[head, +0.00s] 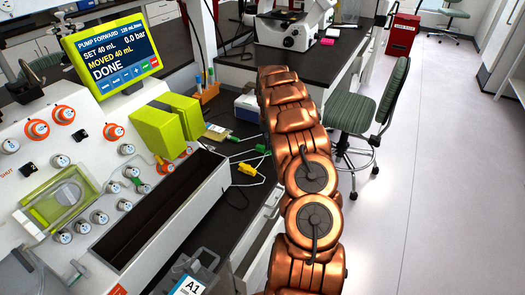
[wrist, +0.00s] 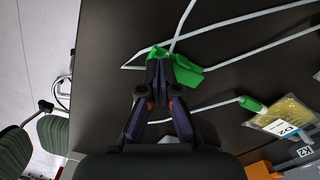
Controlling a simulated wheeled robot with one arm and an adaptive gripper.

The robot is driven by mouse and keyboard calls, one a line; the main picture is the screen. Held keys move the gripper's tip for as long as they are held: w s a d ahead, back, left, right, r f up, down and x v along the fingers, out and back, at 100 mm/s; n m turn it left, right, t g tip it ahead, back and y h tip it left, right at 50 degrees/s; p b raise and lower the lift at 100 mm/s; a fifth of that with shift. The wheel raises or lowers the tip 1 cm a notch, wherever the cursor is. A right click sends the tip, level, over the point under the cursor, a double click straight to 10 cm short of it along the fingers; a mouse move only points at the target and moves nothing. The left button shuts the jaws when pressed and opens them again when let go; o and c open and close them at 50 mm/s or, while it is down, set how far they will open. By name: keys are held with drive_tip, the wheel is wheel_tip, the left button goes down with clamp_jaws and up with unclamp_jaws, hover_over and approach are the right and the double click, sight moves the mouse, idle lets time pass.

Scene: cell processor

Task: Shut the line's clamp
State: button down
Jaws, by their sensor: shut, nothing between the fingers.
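A green clamp (wrist: 187,70) sits on a white line (wrist: 240,57) over the dark bench top, seen in the wrist view. My gripper (wrist: 160,64) has its dark fingers together at the clamp's left part, overlapping it in the picture; I cannot tell whether they touch. Nothing is held between the fingers. Whether the clamp is open or shut is unclear. In the head view, a green clamp (head: 262,149) shows on the tubing just left of my copper arm, and a yellow clamp (head: 246,169) lies nearer. My gripper is hidden behind the arm there.
Another green piece (wrist: 250,103) lies beside a yellowish bag labelled D2 (wrist: 285,115). The white cell processor (head: 100,200) stands left; its screen (head: 112,58) reads "DONE". A green chair (head: 370,115) stands right of the bench, with open floor beyond.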

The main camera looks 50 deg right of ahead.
drive_tip(key=shift+f, duration=0.2)
drive_tip(key=shift+r, duration=2.55)
drive_tip(key=shift+a+r, duration=0.1)
drive_tip(key=s+a+r+n, duration=0.1)
drive_tip(key=s+a+r, duration=0.3)
drive_tip(key=a, duration=0.5)
drive_tip(key=s+a+r+n+g, duration=0.1)
drive_tip(key=s+a+r, duration=0.1)
drive_tip(key=a+r, duration=0.55)
drive_tip(key=s+a+r+n, duration=0.1)
drive_tip(key=s+a+r, duration=0.25)
drive_tip(key=a, duration=0.65)
drive_tip(key=s+a+n, duration=0.3)
drive_tip(key=s+a, duration=0.6)
drive_tip(key=s, duration=0.4)
drive_tip(key=s+a+f+n, duration=0.1)
drive_tip(key=s+a+n, duration=0.1)
drive_tip(key=s+a, duration=0.8)
drive_tip(key=s, duration=0.2)
drive_tip(key=shift+s+n+g, duration=0.4)
